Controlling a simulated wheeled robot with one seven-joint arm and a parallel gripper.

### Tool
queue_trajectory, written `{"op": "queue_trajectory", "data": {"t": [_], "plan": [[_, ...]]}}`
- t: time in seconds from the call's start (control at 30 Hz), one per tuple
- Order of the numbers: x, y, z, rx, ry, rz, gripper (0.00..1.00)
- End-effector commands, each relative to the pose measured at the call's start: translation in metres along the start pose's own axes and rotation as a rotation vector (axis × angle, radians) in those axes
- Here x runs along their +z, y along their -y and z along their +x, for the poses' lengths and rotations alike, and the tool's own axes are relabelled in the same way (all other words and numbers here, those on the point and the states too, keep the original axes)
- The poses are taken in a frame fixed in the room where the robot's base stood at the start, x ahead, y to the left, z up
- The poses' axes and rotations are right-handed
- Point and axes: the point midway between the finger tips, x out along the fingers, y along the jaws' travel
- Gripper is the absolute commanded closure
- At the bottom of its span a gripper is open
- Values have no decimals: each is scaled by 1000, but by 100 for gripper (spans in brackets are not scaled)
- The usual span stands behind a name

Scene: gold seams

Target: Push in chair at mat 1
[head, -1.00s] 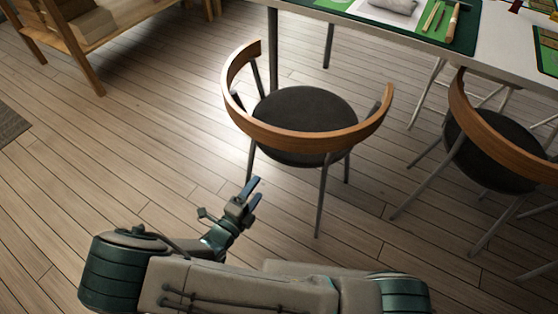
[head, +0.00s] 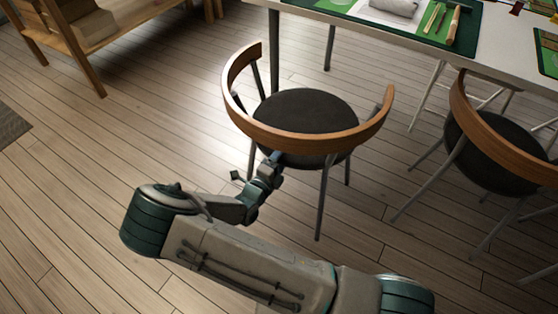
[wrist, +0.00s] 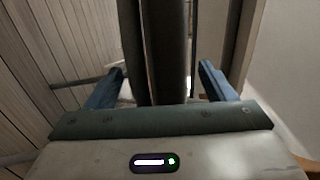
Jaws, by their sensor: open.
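The chair (head: 312,141) has a curved wooden back rail, a round dark seat (head: 305,108) and thin grey metal legs. It stands upright in the middle of the head view, its back toward me and its far side near the white table (head: 500,58). A dark green mat (head: 467,43) lies on the table beyond it. My gripper (head: 276,157) is at the near side of the rail, its tips partly hidden there. In the wrist view my gripper (wrist: 162,80) is open, with a dark band between its fingers. I cannot tell whether it touches the chair.
A second similar chair (head: 510,150) stands to the right, close to the table. A wooden shelf unit (head: 75,50) is at the upper left, and a dark rug (head: 10,125) lies at the left edge. Wooden floor (head: 150,130) to the left is clear.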

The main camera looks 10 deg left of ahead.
Motion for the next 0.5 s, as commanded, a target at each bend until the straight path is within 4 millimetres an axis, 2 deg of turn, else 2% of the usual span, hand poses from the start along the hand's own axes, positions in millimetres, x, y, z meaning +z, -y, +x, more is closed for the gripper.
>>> {"op": "queue_trajectory", "data": {"t": [0.07,0.17,0.33,0.37,0.5], "plan": [[0,0,0,0,0,0,24],[0,0,0,0,0,0,49],[0,0,0,0,0,0,96],[0,0,0,0,0,0,100],[0,-1,-1,0,0,0,100]]}}
